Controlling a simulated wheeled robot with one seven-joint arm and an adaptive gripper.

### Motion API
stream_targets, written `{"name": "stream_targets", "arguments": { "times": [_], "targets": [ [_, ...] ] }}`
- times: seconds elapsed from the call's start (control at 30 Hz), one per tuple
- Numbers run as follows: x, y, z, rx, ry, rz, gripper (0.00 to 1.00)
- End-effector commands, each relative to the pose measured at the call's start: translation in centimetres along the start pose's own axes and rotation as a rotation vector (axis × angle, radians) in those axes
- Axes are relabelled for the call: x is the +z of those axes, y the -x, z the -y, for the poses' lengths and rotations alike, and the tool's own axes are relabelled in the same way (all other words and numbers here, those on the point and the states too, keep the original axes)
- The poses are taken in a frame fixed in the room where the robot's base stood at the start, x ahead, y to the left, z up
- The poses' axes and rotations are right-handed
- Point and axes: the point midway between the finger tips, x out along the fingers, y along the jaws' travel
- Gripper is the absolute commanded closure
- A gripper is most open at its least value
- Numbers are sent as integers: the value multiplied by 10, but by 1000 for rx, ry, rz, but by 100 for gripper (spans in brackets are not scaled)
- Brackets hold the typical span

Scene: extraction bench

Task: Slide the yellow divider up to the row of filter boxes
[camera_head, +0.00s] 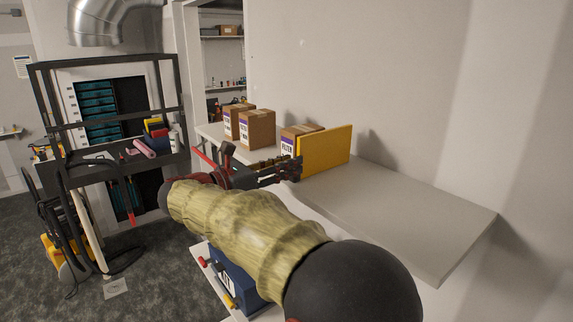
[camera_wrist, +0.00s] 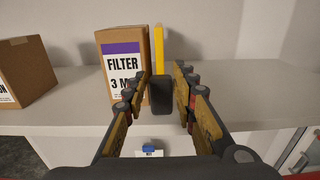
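The yellow divider (camera_head: 327,150) stands upright on the light shelf, at the right end of the row of filter boxes. In the wrist view the divider (camera_wrist: 158,49) shows edge-on, with a dark block like a handle (camera_wrist: 161,96) at its near end. The nearest filter box (camera_wrist: 122,64) stands just left of it; I cannot tell whether they touch. Two more filter boxes (camera_head: 258,129) (camera_head: 232,121) stand farther along. My gripper (camera_wrist: 166,76) is at the divider's near edge. Its fingers are apart on both sides of the dark block, with a narrow gap on the right.
The shelf (camera_head: 420,215) is bare to the right of the divider, with a wall behind. A gap separates the nearest box from the other two. A dark cart (camera_head: 115,60) with tools stands at left. A blue box (camera_head: 232,272) is below my arm.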

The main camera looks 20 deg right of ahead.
Motion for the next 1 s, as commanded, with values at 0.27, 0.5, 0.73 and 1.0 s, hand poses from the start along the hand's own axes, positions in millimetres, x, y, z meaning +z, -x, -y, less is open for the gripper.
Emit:
{"name": "stream_targets", "arguments": {
  "times": [0.27,0.5,0.73,1.0],
  "targets": [
    [0,0,0,0,0,0,91],
    [0,0,0,0,-1,0,100],
    [0,0,0,0,-1,0,100],
    [2,0,-3,0,0,0,100]
  ]
}}
